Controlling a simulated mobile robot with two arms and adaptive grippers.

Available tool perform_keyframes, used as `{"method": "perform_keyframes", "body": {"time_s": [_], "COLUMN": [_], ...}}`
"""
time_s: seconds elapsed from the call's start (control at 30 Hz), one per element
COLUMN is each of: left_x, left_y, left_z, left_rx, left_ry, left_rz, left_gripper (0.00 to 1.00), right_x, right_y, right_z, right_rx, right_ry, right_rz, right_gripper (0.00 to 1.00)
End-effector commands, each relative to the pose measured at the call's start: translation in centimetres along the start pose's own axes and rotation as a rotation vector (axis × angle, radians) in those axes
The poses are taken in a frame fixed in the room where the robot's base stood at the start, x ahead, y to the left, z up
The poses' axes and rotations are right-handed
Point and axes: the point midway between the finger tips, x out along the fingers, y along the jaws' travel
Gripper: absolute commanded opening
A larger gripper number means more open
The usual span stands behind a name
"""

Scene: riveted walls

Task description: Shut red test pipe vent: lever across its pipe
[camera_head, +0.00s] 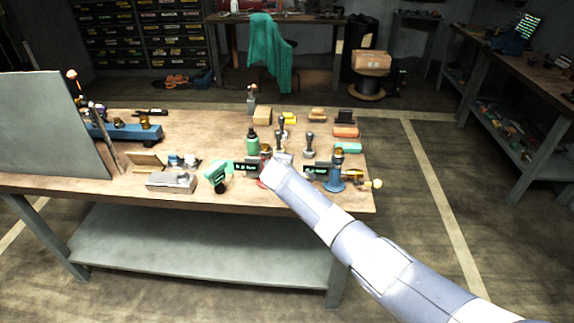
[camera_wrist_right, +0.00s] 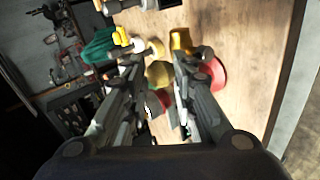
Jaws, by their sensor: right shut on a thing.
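My right arm reaches over the front of the workbench, and its gripper (camera_wrist_right: 159,78) is among the small fittings there. A red fitting (camera_wrist_right: 212,78) shows just right of the fingers, with brass pieces (camera_wrist_right: 158,73) by the fingertips. In the head view only a little red (camera_head: 266,153) shows beside my gripper. I cannot make out which way the vent's lever lies. My left gripper is not in view.
Close by stand a green bottle (camera_head: 252,143), a green-handled tool (camera_head: 217,173), dark-handled stamps (camera_head: 309,146) and a blue fitting (camera_head: 336,172) with brass parts. A grey block (camera_head: 171,182) lies at the front left. A grey panel (camera_head: 45,125) stands at the left. The bench's middle left is fairly clear.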

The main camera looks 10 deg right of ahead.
Motion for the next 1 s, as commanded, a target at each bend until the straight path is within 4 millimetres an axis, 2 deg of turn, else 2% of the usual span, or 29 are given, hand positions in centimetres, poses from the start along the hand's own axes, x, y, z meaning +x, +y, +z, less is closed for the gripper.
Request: {"method": "perform_keyframes", "body": {"time_s": [0.43,0.47,0.53,1.0], "left_x": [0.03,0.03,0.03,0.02], "left_y": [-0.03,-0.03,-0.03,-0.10], "left_z": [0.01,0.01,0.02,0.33], "left_rx": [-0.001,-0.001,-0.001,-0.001], "left_ry": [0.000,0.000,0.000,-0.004], "left_rz": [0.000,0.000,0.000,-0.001], "left_gripper": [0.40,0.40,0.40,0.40], "right_x": [0.02,0.02,0.02,-0.32], "right_y": [-0.33,-0.34,-0.33,-0.14], "right_z": [-0.15,-0.15,-0.14,-0.09], "right_rx": [-0.006,-0.006,-0.006,-0.006], "right_ry": [-0.003,-0.002,-0.003,-0.003], "right_rz": [-0.005,-0.005,-0.005,-0.001], "right_gripper": [0.00,0.31,0.47,0.48]}}
